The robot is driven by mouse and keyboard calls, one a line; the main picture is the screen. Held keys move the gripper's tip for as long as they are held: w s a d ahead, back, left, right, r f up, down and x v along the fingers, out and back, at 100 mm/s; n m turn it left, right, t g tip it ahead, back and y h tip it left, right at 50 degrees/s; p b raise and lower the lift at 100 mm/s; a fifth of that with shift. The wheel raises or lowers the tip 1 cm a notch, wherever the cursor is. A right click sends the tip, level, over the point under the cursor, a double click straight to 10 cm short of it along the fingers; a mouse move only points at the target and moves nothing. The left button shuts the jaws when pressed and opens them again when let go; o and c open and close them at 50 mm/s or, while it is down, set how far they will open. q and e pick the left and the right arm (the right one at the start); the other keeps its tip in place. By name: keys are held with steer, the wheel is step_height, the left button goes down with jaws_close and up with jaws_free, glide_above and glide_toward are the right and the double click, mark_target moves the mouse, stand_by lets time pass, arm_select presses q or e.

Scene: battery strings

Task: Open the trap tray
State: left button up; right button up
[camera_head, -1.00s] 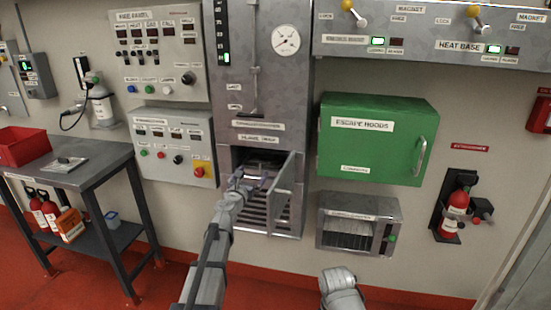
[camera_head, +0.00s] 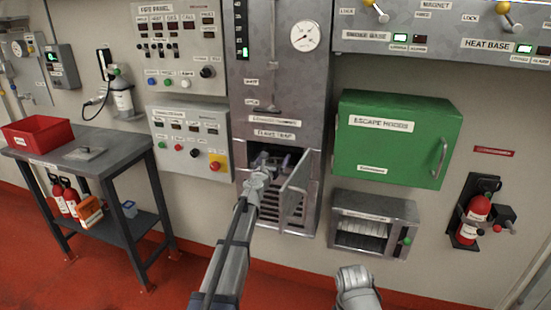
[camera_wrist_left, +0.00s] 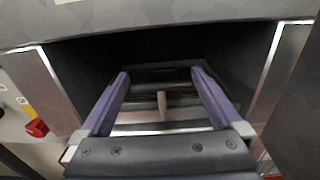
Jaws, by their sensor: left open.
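The flame trap compartment in the grey metal cabinet stands open, its small door (camera_head: 295,190) swung out to the right. The trap tray (camera_wrist_left: 165,100) shows in the left wrist view as a dark piece with a pale upright part, inside the dark opening. My left gripper (camera_wrist_left: 158,78) is open, its two purple fingers reaching into the opening on either side of the tray's front; whether they touch it I cannot tell. In the head view the left gripper (camera_head: 272,165) is at the compartment mouth and hides most of the tray. Only my right arm's end shows at the bottom; its fingers cannot be made out.
A green escape hoods box (camera_head: 395,140) and a grey unit (camera_head: 372,225) are on the wall to the right. A control panel (camera_head: 188,142) with a red knob is on the left. A table (camera_head: 105,150) with a red bin (camera_head: 38,133) stands further left.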

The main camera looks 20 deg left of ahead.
arm_select(q)
steer(key=shift+w, duration=0.3)
steer(key=shift+c, duration=0.4)
steer(key=shift+s, duration=0.1)
jaws_close()
